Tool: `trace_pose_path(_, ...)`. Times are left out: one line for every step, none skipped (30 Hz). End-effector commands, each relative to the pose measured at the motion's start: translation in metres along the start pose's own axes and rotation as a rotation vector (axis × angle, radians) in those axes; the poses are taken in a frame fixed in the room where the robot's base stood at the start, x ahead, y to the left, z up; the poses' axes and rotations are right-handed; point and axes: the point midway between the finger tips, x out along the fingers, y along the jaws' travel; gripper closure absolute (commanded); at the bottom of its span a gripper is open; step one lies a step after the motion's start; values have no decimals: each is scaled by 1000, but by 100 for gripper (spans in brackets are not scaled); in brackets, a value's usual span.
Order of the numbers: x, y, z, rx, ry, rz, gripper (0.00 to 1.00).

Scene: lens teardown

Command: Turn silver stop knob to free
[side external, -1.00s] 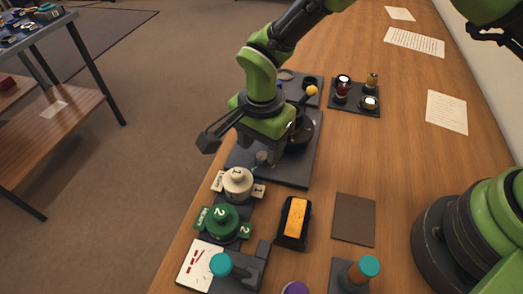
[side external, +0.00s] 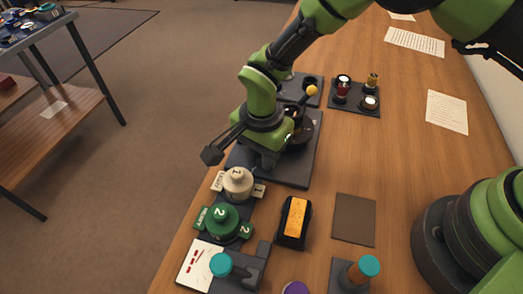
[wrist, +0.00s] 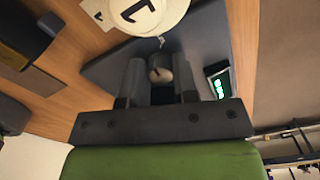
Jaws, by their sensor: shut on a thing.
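The silver stop knob (wrist: 157,72) shows in the wrist view as a small rounded metal piece with a dark line on it, standing on the dark base plate (wrist: 118,68). My gripper (wrist: 160,78) is shut on the knob, with one dark finger on each side of it. In the side external view my gripper (side external: 264,160) is low over the front left part of the base plate (side external: 292,174), and its fingers and body hide the knob. Which way the knob's line points relative to "free" cannot be told.
A white piece marked 1 (side external: 238,182) stands close in front of my gripper, with a green piece marked 2 (side external: 221,221) beyond. A yellow-ball lever (side external: 312,91) rises behind my wrist. A black-and-orange block (side external: 295,221) and brown pad (side external: 354,219) lie right.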

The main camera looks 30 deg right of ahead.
Motion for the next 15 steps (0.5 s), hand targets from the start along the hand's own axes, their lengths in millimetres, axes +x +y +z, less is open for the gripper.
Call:
trace_pose_path(0, 0, 0, -10, 0, -1, 97)
trace_pose_path(0, 0, 0, -18, 0, -1, 97)
trace_pose_path(0, 0, 0, -32, 1, 0, 97)
trace_pose_path(0, 0, 0, -44, 1, 0, 97)
trace_pose_path(0, 0, 0, -58, 1, 0, 97)
trace_pose_path(0, 0, 0, -80, 1, 0, 97)
trace_pose_path(0, 0, 0, -98, 1, 0, 97)
trace_pose_path(0, 0, 0, -117, 2, 0, 97)
trace_pose_path(0, 0, 0, -146, 2, 0, 97)
trace_pose_path(0, 0, 0, -169, 2, 0, 97)
trace_pose_path(0, 0, 0, -193, 2, 0, 97)
trace_pose_path(0, 1, 0, -227, 2, 0, 97)
trace_pose_path(0, 1, 0, -252, 2, 0, 97)
trace_pose_path(0, 1, 0, -279, 2, 0, 97)
trace_pose_path(0, 1, -1, -315, 2, 0, 97)
